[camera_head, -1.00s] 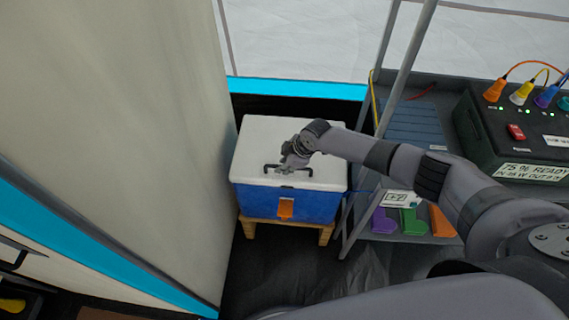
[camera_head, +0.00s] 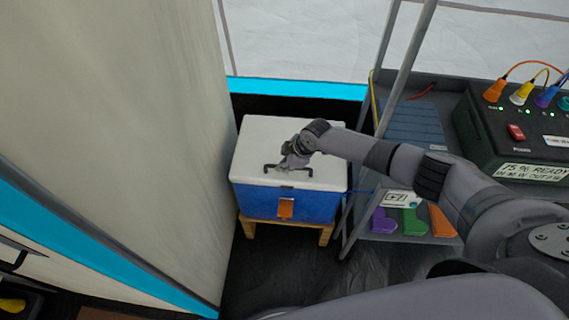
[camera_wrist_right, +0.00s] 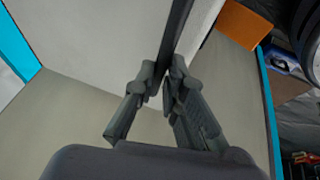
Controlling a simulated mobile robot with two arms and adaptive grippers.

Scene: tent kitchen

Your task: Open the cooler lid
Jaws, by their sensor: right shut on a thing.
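The cooler (camera_head: 265,203) is a blue box with a white lid (camera_head: 262,135) and an orange front latch (camera_head: 286,208). The lid lies closed on the box. A dark bar handle (camera_head: 270,166) is on the lid near its front edge. My right gripper (camera_head: 286,168) is at this handle, with the arm reaching in from the right. In the right wrist view my right gripper (camera_wrist_right: 160,92) is shut on the dark handle bar (camera_wrist_right: 177,35), with the white lid (camera_wrist_right: 105,45) behind. My left gripper is not in view.
The cooler stands on a low wooden stand (camera_head: 250,228). A grey metal rack (camera_head: 385,95) with a black power box (camera_head: 520,125) and coloured items stands close on the right. A pale tent wall (camera_head: 120,120) is close on the left. The dark floor (camera_head: 310,275) in front is clear.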

